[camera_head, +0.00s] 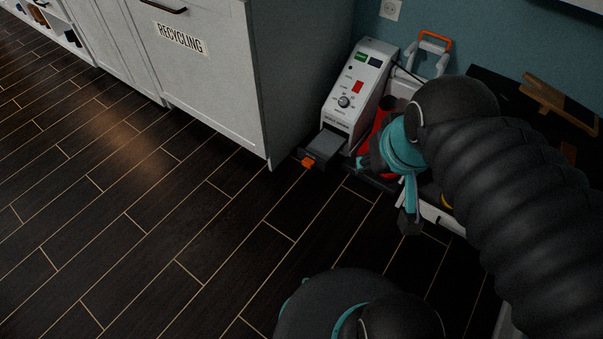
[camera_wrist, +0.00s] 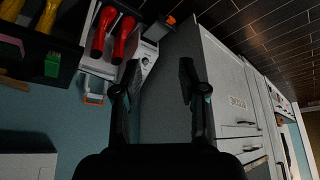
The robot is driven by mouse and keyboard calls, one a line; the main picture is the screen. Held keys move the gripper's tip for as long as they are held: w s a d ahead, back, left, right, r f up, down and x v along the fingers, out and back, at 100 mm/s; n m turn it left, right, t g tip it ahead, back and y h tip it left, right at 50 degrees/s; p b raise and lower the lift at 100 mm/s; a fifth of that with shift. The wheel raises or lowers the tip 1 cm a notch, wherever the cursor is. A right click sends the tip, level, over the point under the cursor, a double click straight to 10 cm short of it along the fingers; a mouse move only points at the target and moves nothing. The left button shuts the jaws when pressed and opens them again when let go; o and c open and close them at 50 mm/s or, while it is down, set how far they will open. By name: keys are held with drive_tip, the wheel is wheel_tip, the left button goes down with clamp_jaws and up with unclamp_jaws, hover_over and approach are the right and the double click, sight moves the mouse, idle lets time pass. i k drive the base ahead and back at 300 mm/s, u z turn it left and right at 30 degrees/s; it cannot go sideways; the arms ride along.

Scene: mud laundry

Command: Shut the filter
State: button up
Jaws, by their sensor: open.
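The filter (camera_head: 325,146) is a grey drawer-like tray with an orange tab (camera_head: 308,162) at its front end. It sticks out from the base of a light grey machine (camera_head: 362,80) with a control panel. In the wrist view the orange tab (camera_wrist: 170,19) shows at the top, beyond the machine (camera_wrist: 147,58). My gripper (camera_head: 391,190) is to the right of the filter in the head view, apart from the orange tab. Its two fingers are spread in the wrist view (camera_wrist: 158,75), with nothing between them. Part of the gripper is hidden by my arm.
A white cabinet (camera_head: 205,70) labelled RECYCLING stands left of the machine. Red objects (camera_wrist: 113,37) and yellow ones (camera_wrist: 47,18) lie beside the machine. An orange-handled white frame (camera_head: 434,45) stands behind. The dark plank floor (camera_head: 150,220) in front is clear.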

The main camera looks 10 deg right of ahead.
sight(323, 148)
drive_tip(key=u, duration=0.1)
drive_tip(key=i, duration=0.5)
drive_tip(key=k, duration=0.5)
drive_tip(key=z, duration=0.8)
drive_tip(key=i, duration=0.45)
drive_tip(key=u, duration=0.05)
